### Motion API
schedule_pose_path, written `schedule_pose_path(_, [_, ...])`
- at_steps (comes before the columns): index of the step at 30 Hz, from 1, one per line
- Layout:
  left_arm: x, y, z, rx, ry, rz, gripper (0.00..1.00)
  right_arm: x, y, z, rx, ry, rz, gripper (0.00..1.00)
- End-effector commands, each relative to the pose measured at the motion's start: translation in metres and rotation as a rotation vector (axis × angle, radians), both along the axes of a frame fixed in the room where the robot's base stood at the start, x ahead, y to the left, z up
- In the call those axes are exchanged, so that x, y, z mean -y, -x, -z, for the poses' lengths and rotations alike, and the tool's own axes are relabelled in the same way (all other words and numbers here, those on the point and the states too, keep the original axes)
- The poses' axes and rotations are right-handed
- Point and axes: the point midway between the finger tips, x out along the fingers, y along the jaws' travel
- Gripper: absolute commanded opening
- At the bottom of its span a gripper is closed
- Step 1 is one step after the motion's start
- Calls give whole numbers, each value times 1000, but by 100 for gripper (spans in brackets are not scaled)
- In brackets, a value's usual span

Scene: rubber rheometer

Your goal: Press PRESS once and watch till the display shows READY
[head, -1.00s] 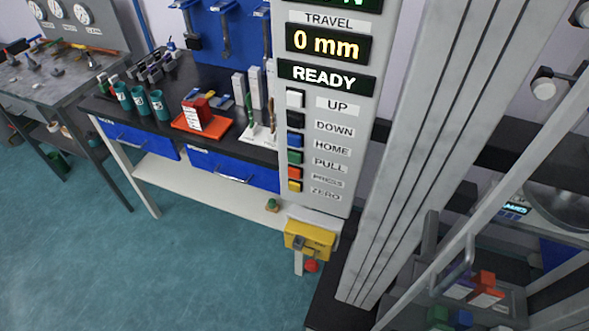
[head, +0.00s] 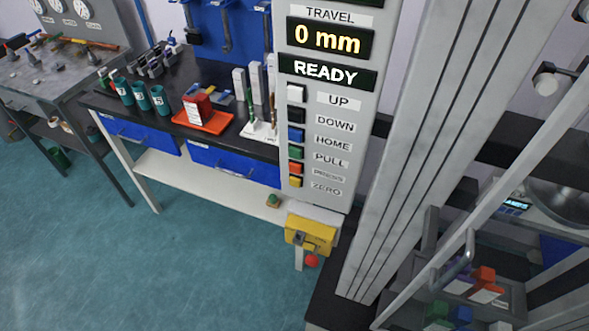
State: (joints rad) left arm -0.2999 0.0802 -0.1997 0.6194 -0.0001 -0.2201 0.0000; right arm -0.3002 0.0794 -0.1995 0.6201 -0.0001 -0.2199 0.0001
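The control panel (head: 284,70) stands upright at the picture's middle. Its status display (head: 326,72) reads READY, and the travel display (head: 330,38) above reads 0 mm. Below is a column of coloured buttons with labels. The orange-red PRESS button (head: 295,167) sits beside the PRESS label (head: 328,174), between the green PULL button (head: 295,152) and the yellow ZERO button (head: 295,182). Nothing touches or covers the buttons. The panel's top is cut off by the frame. Neither of my grippers is in view.
A yellow box (head: 310,232) with a red knob (head: 312,261) is below the panel. Grey metal columns (head: 430,130) rise on the right. A bench (head: 180,85) with cups and an orange tray (head: 203,121) is behind left. The green floor (head: 190,270) at lower left is clear.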

Motion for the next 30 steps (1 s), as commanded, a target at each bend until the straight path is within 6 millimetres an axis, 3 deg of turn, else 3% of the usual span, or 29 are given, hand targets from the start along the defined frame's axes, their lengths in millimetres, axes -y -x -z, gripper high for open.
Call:
schedule_pose_path(10, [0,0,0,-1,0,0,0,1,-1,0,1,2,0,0])
schedule_pose_path(30, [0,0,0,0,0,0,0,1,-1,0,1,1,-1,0])
